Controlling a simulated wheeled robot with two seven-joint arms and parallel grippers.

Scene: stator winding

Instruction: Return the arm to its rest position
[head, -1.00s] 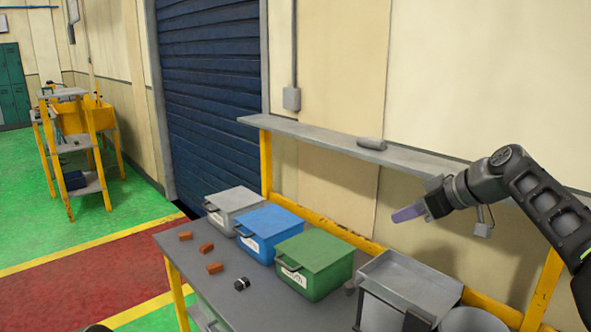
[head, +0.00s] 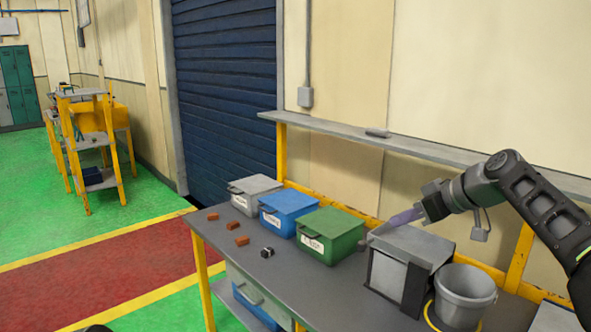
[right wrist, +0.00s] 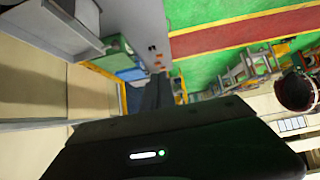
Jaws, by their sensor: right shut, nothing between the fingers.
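My right arm comes in from the right in the head view. Its gripper (head: 385,227) points left, its purple-tinted fingers shut with nothing between them. In the picture the fingertips overlap the edge of a light grey box (head: 414,243) on the bench; I cannot tell the height between them. My left gripper is not in view.
The grey workbench (head: 333,298) carries grey (head: 255,189), blue (head: 288,211) and green (head: 330,234) lidded bins, orange blocks (head: 237,242), a small dark part (head: 267,252) and a grey bucket (head: 465,293). A raised shelf (head: 340,135) runs behind. Open floor (head: 140,243) lies left.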

